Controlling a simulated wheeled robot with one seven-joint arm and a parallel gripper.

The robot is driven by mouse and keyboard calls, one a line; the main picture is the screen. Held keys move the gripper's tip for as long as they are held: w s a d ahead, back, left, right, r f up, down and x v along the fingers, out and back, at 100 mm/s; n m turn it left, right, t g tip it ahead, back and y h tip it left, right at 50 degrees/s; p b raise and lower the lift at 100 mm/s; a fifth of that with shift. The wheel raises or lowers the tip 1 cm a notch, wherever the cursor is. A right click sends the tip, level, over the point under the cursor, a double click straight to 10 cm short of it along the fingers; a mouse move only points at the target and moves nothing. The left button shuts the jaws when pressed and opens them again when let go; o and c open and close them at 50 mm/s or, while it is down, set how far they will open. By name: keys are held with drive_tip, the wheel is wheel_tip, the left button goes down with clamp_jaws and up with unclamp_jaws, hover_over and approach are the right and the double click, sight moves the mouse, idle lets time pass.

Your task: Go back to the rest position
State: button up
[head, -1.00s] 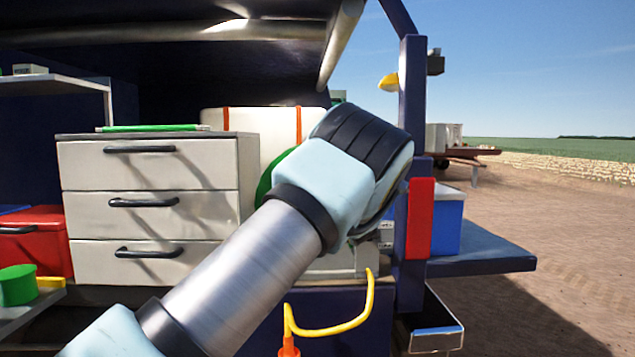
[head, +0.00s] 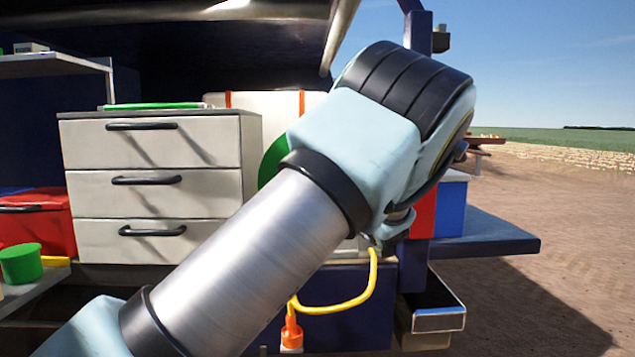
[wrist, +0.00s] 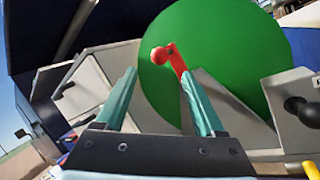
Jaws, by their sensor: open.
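In the wrist view my gripper (wrist: 158,76) is open, with its two teal fingers apart and nothing held between them. A red lever with a ball knob (wrist: 160,55) shows just beyond the fingertips, in front of a large green disc (wrist: 215,50). I cannot tell how far the lever is from the right finger. In the head view my arm reaches up and to the right across the middle and hides the fingers. Only an edge of the green disc (head: 274,160) shows there, behind my arm.
A grey drawer cabinet (head: 150,190) stands left of my arm, with a red box (head: 35,225) and green cup (head: 21,264) beside it. A dark post, a blue box (head: 451,205) and a shelf (head: 490,244) are close on the right. Open ground lies beyond.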

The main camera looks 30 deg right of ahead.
drive_tip(key=w+a+f+n+g+y, duration=0.25)
drive_tip(key=a+f+n, duration=0.2)
drive_tip(key=a, duration=0.55)
drive_tip(key=w+a+f+n+g+y, duration=0.2)
drive_tip(key=a+f+n+g+y, duration=0.25)
drive_tip(key=a, duration=0.55)
drive_tip(key=w+a+f+n+g+y, duration=0.25)
drive_tip(key=a+n, duration=0.25)
drive_tip(key=a, duration=0.4)
drive_tip(key=s+a+f+n+g+h, duration=0.1)
drive_tip(key=s+a+f+n+g, duration=0.4)
drive_tip(key=a, duration=0.3)
drive_tip(key=s+a+f+n+g+h, duration=0.1)
drive_tip(key=s+a+f+n+g, duration=0.3)
drive_tip(key=s+a+n, duration=0.3)
drive_tip(key=s+a+n+g+h, duration=0.1)
drive_tip(key=s+a+n+h, duration=0.1)
drive_tip(key=s+n, duration=0.4)
drive_tip(key=s+a+f+n+h, duration=0.1)
drive_tip(key=s+a+n+h, duration=0.2)
drive_tip(key=s+n, duration=0.3)
drive_tip(key=n+h, duration=0.1)
drive_tip(key=n, duration=0.4)
drive_tip(key=shift+a+f+g, duration=0.2)
drive_tip(key=shift+f+g, duration=0.05)
drive_tip(key=shift+g, duration=0.1)
